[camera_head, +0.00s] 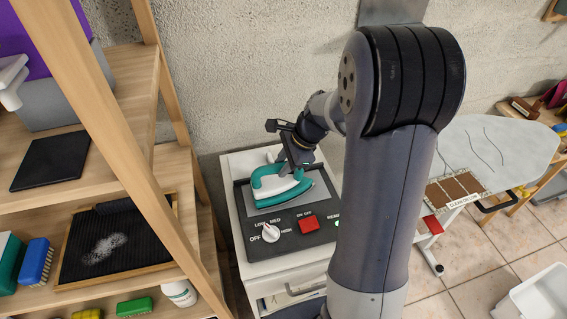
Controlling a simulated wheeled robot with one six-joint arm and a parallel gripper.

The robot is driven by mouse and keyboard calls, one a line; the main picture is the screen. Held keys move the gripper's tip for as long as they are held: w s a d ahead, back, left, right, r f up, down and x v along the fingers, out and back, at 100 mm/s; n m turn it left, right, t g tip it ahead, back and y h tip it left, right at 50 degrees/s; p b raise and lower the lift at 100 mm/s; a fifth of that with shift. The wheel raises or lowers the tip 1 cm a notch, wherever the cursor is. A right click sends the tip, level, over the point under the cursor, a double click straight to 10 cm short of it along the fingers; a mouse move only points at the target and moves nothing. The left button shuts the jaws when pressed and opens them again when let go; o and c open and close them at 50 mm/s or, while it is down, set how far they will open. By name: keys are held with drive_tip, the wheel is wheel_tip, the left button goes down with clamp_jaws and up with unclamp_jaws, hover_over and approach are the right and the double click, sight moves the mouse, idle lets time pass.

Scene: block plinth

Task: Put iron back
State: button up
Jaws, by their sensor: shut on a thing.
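The iron (270,187), teal and white, is at the black panel on top of a white cabinet. It is over a grey plate at the back of that panel (292,243); I cannot tell whether it rests on the plate or is just above it. My gripper (292,168) is shut on the iron from above. The gripper and wrist hide part of the iron's upper side, and my arm hides the cabinet's right part.
The panel has a white dial (270,233) and a red switch (308,225) in front of the iron. A wooden shelf unit (130,155) stands close on the left. An ironing board (490,150) is at right, with a white bin (535,297) on the tiled floor.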

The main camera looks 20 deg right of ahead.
drive_tip(key=shift+f, duration=0.1)
drive_tip(key=o, duration=1)
drive_tip(key=shift+c, duration=0.2)
drive_tip(key=shift+r, duration=0.25)
drive_tip(key=v, duration=1.2)
drive_tip(key=shift+f, duration=0.1)
